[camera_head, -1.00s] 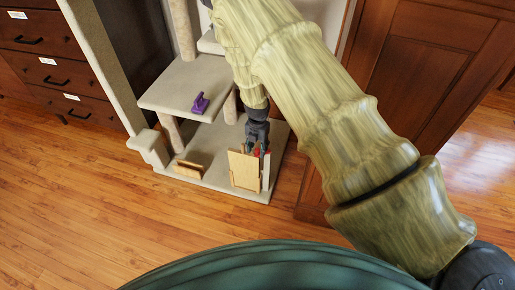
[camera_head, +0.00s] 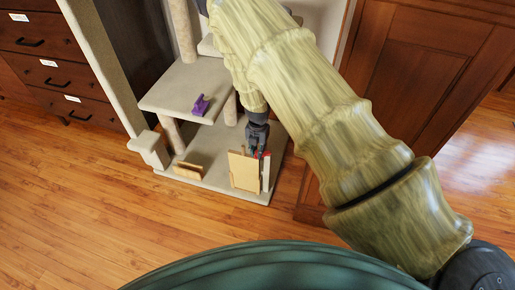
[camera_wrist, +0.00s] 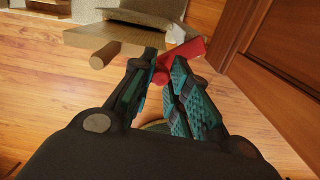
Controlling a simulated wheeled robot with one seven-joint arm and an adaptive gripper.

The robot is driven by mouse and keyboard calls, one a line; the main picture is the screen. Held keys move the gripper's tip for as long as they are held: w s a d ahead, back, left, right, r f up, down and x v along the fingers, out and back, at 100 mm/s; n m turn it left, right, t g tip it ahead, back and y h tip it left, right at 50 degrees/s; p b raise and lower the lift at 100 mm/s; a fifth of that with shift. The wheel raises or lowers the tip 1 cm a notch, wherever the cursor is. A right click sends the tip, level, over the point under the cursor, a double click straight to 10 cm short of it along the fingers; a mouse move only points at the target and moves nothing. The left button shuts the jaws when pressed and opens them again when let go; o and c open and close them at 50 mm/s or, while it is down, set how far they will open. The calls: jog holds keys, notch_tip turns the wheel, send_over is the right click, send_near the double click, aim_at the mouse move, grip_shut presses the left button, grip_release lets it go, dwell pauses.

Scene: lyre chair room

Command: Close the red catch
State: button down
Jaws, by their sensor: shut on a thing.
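The red catch (camera_wrist: 186,54) is at the top middle of the wrist view, with a rounded red end between my fingertips. In the head view only small bits of the red catch (camera_head: 267,154) show, at the top of a pale post beside a light wooden panel (camera_head: 243,172). My gripper (camera_wrist: 164,68) is shut on the red catch, and its fingers hide part of it. In the head view my gripper (camera_head: 258,153) points down at the top edge of the panel. I cannot tell how far the catch is turned.
The panel stands on the carpeted base (camera_head: 220,184) of a cat tree. A purple object (camera_head: 200,105) lies on the middle shelf (camera_head: 170,92). A small wooden piece (camera_head: 188,170) stands at left. A brown wooden door (camera_head: 425,70) is at right. The floor in front is clear.

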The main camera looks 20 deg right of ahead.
jog(key=c, duration=1.3)
grip_release()
jog(key=shift+r, duration=0.1)
notch_tip(320, 180, up, 12)
jog(key=shift+f, duration=0.1)
